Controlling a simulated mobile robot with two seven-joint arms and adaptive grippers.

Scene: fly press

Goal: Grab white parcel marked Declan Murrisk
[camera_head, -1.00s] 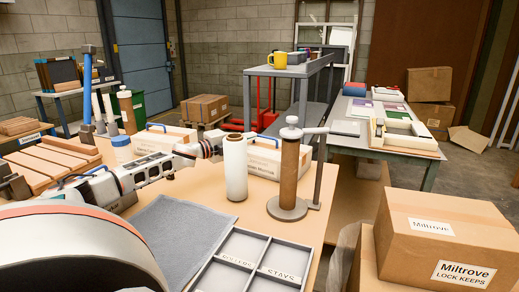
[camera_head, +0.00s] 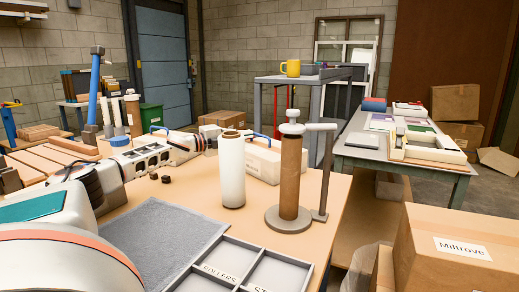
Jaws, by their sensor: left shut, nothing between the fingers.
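A white parcel with a blue handle (camera_head: 264,162) stands on the workbench, behind the white roll and the brown press column; no name can be read on it now. A second white parcel with a blue handle (camera_head: 161,129) is farther left, mostly hidden by my left arm. My left arm reaches in from the left across the bench. My left gripper (camera_head: 238,134) is shut and empty, close to the top of the nearer parcel and partly hidden by the white roll; I cannot tell whether it touches. My right gripper is out of view.
The white roll (camera_head: 231,172) and brown press column (camera_head: 290,178) with its side arm stand before the parcel. A grey divided tray (camera_head: 240,258) and grey mat (camera_head: 165,235) lie in front. Cardboard boxes (camera_head: 440,255) stand at right.

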